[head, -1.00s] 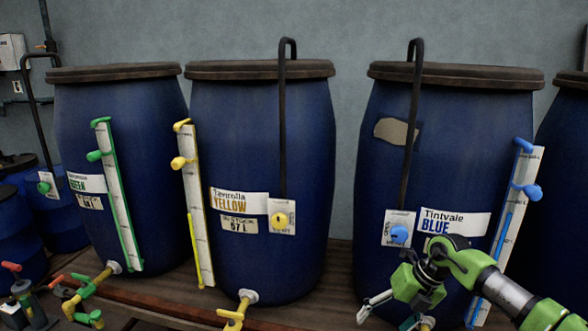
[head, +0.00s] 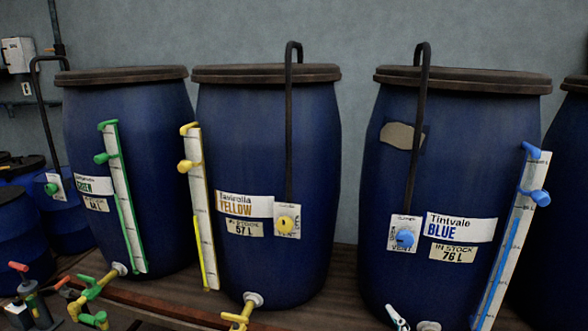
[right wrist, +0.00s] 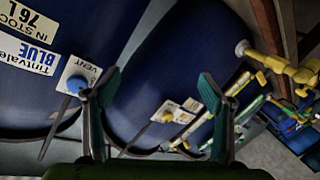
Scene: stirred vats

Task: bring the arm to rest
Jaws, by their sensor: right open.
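My right gripper (right wrist: 160,88) is open, with its two fingers spread and nothing between them in the right wrist view. In that view the Tintvale blue vat (right wrist: 160,20) and its blue vent knob (right wrist: 78,83) lie left of the fingers. The Tavirolla yellow vat (right wrist: 175,70) shows beyond and between them. In the head view only a fingertip of the right gripper (head: 397,318) shows, at the bottom edge in front of the blue vat (head: 385,230). The rest of that arm is out of the head view. My left gripper is not in view.
The yellow vat (head: 300,150) and green vat (head: 160,190) stand left of the blue one on a wooden platform (head: 335,285). Sight tubes, vent knobs and a yellow tap (head: 240,314) stick out in front. Green fittings (head: 92,285) are at lower left.

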